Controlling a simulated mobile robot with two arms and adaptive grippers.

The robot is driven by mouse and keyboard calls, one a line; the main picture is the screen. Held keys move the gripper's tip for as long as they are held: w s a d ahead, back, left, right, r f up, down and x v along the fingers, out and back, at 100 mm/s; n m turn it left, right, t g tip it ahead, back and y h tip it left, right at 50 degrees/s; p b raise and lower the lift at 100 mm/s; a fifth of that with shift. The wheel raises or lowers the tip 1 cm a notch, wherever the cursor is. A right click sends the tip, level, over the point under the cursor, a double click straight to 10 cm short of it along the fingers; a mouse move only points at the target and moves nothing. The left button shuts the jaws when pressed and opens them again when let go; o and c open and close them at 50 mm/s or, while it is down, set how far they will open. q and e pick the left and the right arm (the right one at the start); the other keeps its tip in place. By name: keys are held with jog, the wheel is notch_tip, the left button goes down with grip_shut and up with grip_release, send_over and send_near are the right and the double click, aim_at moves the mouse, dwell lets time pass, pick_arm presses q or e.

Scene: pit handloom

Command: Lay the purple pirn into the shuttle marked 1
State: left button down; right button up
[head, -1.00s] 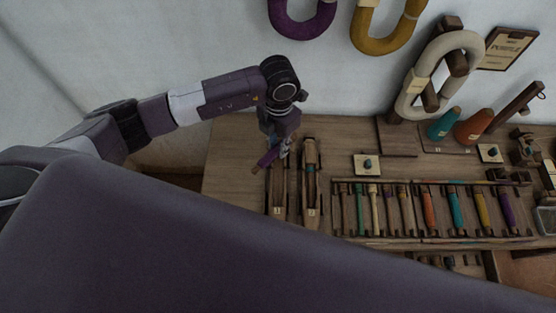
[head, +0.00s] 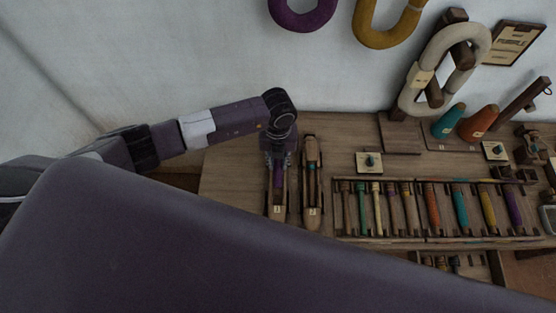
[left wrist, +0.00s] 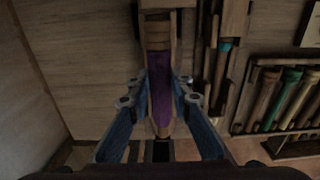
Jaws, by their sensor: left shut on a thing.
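The purple pirn (head: 277,177) is held in my left gripper (head: 278,160), lined up lengthwise with the wooden shuttle marked 1 (head: 277,207). In the left wrist view, the purple pirn (left wrist: 160,85) runs between the blue fingers of the left gripper (left wrist: 159,98), which is shut on it. The pirn is over or in the shuttle's slot; I cannot tell whether it touches the bottom. The gripper hides the far part of shuttle 1. My right gripper is not in view.
The shuttle marked 2 (head: 311,205) lies close on the right, with a teal bit inside. Further right, a rack (head: 385,240) holds several coloured pirns. Cones of teal (head: 448,122) and orange (head: 477,124) stand behind. The table left of shuttle 1 is bare.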

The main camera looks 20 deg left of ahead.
aim_at(278, 170)
pick_arm(q)
jog(key=shift+f+b, duration=2)
jog(key=shift+f, duration=0.8)
jog(key=c, duration=1.7)
grip_release()
jog(key=shift+o, duration=0.2)
notch_tip(278, 170, up, 8)
jog(key=p, duration=0.6)
jog(key=shift+p, duration=0.35)
jog(key=shift+s+d, duration=0.1)
